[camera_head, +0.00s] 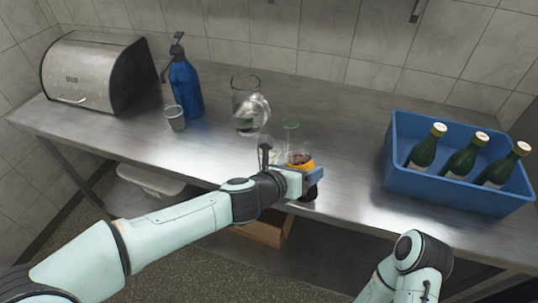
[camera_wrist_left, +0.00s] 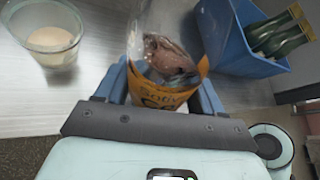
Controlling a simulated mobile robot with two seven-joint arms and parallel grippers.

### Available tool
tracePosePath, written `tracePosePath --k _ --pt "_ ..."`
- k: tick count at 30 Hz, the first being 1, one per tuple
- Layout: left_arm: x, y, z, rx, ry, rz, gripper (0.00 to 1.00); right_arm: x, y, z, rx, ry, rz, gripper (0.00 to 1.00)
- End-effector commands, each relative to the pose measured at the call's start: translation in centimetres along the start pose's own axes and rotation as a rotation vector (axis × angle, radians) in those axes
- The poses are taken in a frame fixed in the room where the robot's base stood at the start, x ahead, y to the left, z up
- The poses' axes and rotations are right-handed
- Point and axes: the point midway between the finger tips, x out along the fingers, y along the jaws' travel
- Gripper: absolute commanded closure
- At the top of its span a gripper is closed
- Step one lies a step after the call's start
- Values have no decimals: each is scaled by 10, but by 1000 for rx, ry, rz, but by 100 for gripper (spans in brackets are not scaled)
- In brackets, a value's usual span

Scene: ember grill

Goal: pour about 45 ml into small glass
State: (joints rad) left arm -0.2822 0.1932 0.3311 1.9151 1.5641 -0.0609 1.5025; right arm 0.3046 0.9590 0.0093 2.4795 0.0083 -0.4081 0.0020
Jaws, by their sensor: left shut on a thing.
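A small round glass (camera_wrist_left: 45,38) with beige contents or a beige base stands apart to the left in the left wrist view. In the head view it is mostly hidden behind my gripper. I see no liquid stream.
A blue crate (camera_head: 450,195) with 3 green bottles (camera_head: 460,160) is at right. Counter between crate and gripper is clear.

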Motion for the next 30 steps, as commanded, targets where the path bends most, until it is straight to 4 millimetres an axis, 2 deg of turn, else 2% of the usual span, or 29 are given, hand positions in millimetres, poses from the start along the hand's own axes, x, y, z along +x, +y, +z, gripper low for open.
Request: tracePosePath --k 1,9,18,30 --pt "2 1 -2 43 -16 15 78 10 2 -4 -1 10 -2 7" --pt "4 12 2 262 -83 110 78 34 4 -21 -6 53 -12 7" --pt "2 14 6 330 -103 140 78 38 7 -39 -2 103 -10 7" --pt "2 14 7 337 -105 143 78 39 8 -42 -1 110 -10 7"
